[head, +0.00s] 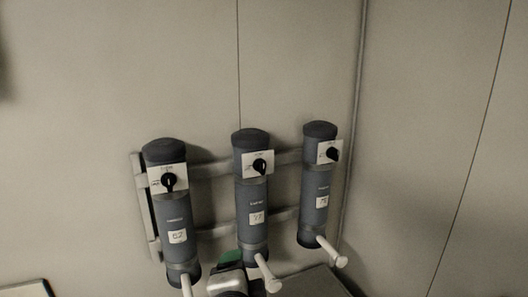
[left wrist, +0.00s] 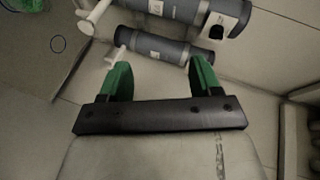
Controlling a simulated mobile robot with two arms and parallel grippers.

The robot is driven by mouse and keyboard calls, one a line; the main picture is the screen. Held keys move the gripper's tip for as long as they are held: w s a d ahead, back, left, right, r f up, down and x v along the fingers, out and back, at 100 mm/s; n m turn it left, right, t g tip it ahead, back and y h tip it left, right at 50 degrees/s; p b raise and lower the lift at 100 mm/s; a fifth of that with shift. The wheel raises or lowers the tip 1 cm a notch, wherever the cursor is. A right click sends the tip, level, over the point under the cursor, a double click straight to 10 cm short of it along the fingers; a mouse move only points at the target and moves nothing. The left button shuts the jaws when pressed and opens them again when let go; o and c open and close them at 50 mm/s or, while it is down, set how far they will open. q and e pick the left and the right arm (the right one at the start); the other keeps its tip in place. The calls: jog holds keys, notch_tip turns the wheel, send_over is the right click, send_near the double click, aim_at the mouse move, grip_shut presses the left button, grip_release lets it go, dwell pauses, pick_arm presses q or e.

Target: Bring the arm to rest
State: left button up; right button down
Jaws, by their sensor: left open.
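My left gripper (head: 231,260) shows at the bottom of the head view, just below and in front of the middle grey cylinder (head: 251,195). Only a green finger part and a pale metal body show there. In the left wrist view its two green fingers (left wrist: 160,72) stand wide apart with nothing between them. Beyond the fingertips lies a grey cylinder (left wrist: 180,50) with a white handle. Whether the fingers touch it cannot be told. My right gripper is in neither view.
A left cylinder (head: 172,205) and a right cylinder (head: 316,185) flank the middle one on a wall rack (head: 146,205). Each has a black knob and a white handle jutting out below. Bare wall panels (head: 440,130) meet in a corner at right. A pale-topped edge (head: 25,289) shows lower left.

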pick_arm(q)
jog(key=s+a+f+n+g, duration=0.3)
jog(key=s+a+f+n, duration=0.15)
jog(key=f, duration=0.35)
jog(key=s+a+f+n+g, duration=0.3)
jog(key=s+a+f, duration=0.2)
jog(key=f, duration=0.4)
jog(key=s+a+f+n+g, duration=0.3)
jog(key=s+f, duration=0.1)
jog(key=s, duration=0.3)
jog(key=s+a+f+n+g, duration=0.2)
jog(key=s+a+f+n, duration=0.15)
jog(key=s, duration=0.45)
notch_tip(320, 180, down, 30)
jog(key=r+m+g+b, duration=0.1)
jog(key=b, duration=0.4)
jog(key=s+a+f+g+b, duration=0.1)
jog(key=s+f+b, duration=0.1)
jog(key=s+f, duration=0.6)
jog(key=s+a+f+b, duration=0.2)
jog(key=s+f, duration=0.6)
jog(key=f, duration=0.7)
jog(key=shift+s+f+g+b, duration=0.15)
jog(key=shift+f+g+b, duration=0.2)
jog(key=shift+b, duration=0.2)
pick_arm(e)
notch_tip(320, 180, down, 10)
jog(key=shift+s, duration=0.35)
